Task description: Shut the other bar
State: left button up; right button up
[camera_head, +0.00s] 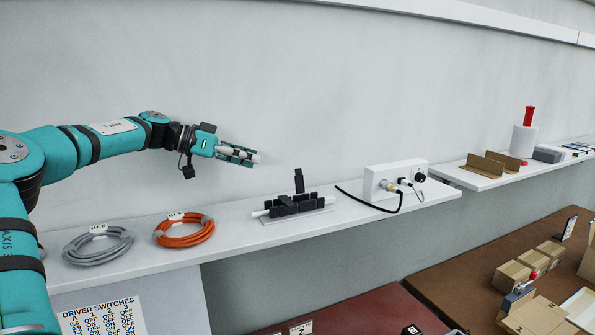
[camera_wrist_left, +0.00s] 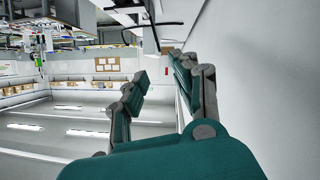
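A black clamp-like fixture (camera_head: 296,206) sits on the white wall shelf, with pale rod ends sticking out at both sides. One black bar (camera_head: 299,181) on it stands upright at the back; the other black parts lie low. My left gripper (camera_head: 258,157) is in the air above and to the left of the fixture, pointing right, and apart from it. In the left wrist view its two teal fingers (camera_wrist_left: 162,72) show a gap with nothing held between them. My right gripper is in neither view.
An orange cable coil (camera_head: 184,230) and a grey coil (camera_head: 98,245) lie left of the fixture. Right of it stands a white box (camera_head: 394,179) with plugs and a black cable reaching towards the fixture. The wall is close behind; the space above the shelf is clear.

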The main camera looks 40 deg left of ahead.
aim_at(298, 171)
pick_arm(q)
jog(key=p+x, duration=0.2)
jog(key=x, duration=1.1)
jog(key=shift+w+d, duration=0.15)
jog(key=shift+w, duration=0.1)
grip_shut()
